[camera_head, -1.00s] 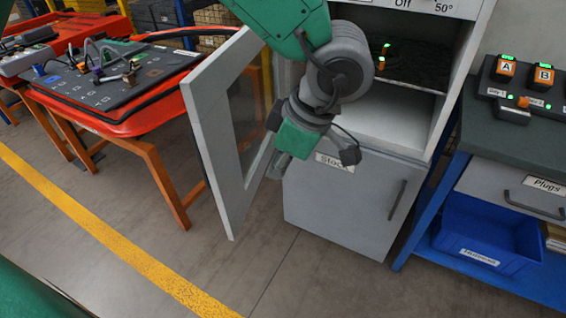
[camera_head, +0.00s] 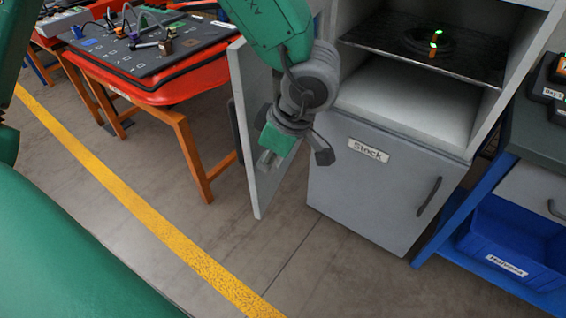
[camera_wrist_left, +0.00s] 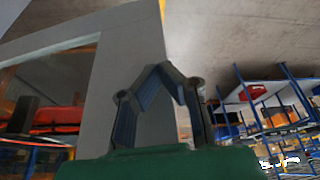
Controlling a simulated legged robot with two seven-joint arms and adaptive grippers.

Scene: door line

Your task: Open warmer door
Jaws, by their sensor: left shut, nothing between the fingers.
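The warmer door (camera_head: 264,198) is a pale grey panel that stands swung open on the left of the cabinet, seen nearly edge-on in the head view. A dark handle (camera_head: 233,125) shows at its left side. The open warmer compartment (camera_head: 425,110) is in full view. My left gripper (camera_head: 266,160) is shut and empty, in front of the door's inner face; I cannot tell whether it touches. My right gripper is not in view.
A dark shelf (camera_head: 385,42) in the compartment bears a small item with green and orange marks. Below is a grey "Stock" cupboard (camera_head: 385,195). An orange-legged table (camera_head: 185,150) stands left, a blue bin (camera_head: 510,240) right. The floor in front is clear.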

